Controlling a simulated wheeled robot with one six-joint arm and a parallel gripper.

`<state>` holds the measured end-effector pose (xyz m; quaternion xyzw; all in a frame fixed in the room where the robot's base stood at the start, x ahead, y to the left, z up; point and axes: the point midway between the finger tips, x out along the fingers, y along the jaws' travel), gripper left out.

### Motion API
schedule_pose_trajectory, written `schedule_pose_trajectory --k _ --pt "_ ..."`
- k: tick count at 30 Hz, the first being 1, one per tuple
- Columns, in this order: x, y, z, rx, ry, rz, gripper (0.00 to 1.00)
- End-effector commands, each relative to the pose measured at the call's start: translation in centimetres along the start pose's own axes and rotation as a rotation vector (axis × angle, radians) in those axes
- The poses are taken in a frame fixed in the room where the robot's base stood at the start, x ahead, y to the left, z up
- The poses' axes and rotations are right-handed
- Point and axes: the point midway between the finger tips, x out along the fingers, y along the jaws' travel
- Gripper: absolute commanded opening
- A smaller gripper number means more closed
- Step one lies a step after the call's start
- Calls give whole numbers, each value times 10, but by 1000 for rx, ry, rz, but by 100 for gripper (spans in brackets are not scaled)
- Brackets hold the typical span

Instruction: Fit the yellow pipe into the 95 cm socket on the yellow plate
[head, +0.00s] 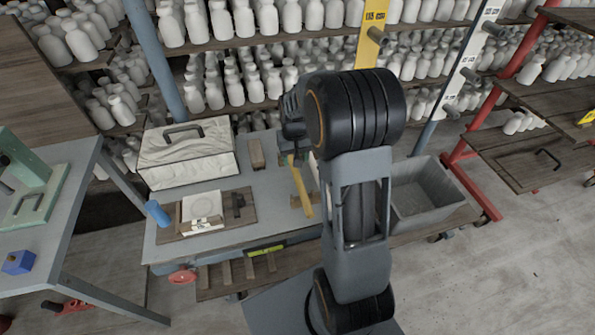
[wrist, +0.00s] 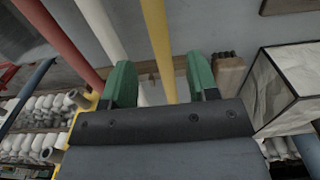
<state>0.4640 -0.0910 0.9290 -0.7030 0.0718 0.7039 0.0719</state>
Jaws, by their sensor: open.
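In the wrist view the yellow pipe (wrist: 157,40) runs between the two green fingertips of my gripper (wrist: 161,82). The fingers stand apart, with a gap on both sides of the pipe. In the head view my gripper (head: 297,155) is partly hidden behind my arm. My arm hides the plate's lower part.
A white plate (head: 465,65) has similar sockets. A marbled case (head: 187,155) and a grey bin (head: 425,187) flank the arm. White bottles (head: 235,90) fill the shelves.

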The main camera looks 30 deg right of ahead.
Motion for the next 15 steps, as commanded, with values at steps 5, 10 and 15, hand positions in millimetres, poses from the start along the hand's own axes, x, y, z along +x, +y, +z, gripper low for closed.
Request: schedule_pose_trajectory --k 5,10,15 --pt "11 -1 0 -2 1 0 54" --pt "25 0 0 -3 -3 0 54" --pt "48 1 -2 -3 -2 0 54"
